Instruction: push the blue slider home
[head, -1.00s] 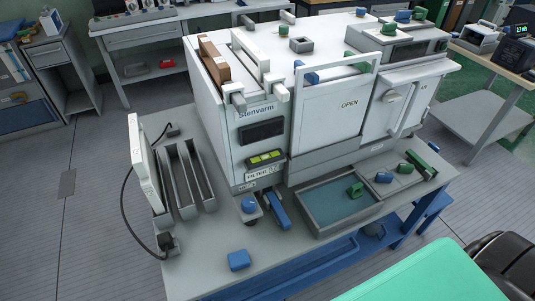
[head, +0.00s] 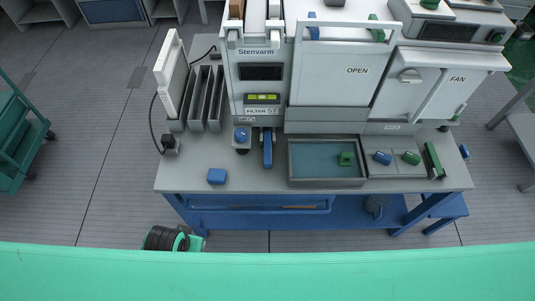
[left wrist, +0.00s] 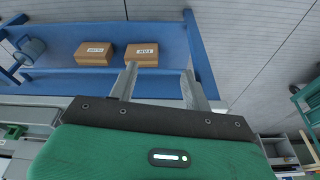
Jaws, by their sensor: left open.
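Several blue parts show in the head view, and I cannot tell for certain which is the slider. A small blue piece (head: 312,25) stands behind the bar of the OPEN panel (head: 338,75) on the white machine. A long blue handle (head: 267,148) projects at the machine's front, beside a blue knob (head: 241,134). A loose-looking blue block (head: 217,176) sits at the worktop's front left. My left gripper (left wrist: 160,85) shows only in its wrist view; its two fingers are apart with nothing between them, before a blue shelf. My right gripper is not in view.
A shallow tray (head: 326,181) with a green piece (head: 346,159) stands front centre on the worktop (head: 190,182). Grey slotted racks (head: 199,98) stand left. Blue and green knobs sit right of the tray. Two cardboard boxes (left wrist: 95,53) lie on the blue shelf (left wrist: 60,38).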

